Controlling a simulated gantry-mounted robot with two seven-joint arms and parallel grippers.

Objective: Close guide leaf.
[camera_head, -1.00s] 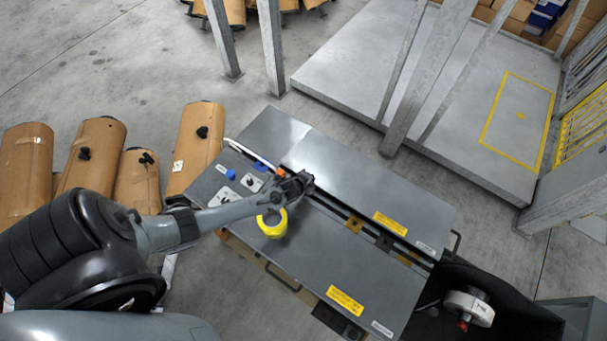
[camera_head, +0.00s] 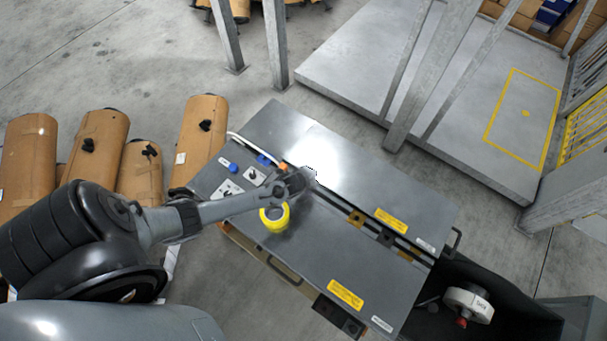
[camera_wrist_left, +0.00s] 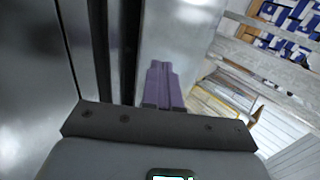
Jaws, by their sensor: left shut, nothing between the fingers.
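The grey metal machine table has a far panel (camera_head: 365,185) and a near panel (camera_head: 330,250), with a long dark slot (camera_head: 372,228) between them. I cannot tell for sure which panel is the guide leaf. My left gripper (camera_head: 305,178) is over the slot at the table's left part, beside the far panel. Whether it touches is unclear. In the left wrist view its purple fingers (camera_wrist_left: 163,85) are together and empty, with a dark gap and smooth metal panel (camera_wrist_left: 30,80) to their left. My right gripper is not in view.
A yellow ring (camera_head: 274,217) sits by my left forearm on the near panel. Control buttons (camera_head: 228,187) are at the table's left end. A white roll (camera_head: 468,303) is at lower right. Steel posts (camera_head: 275,45) rise behind.

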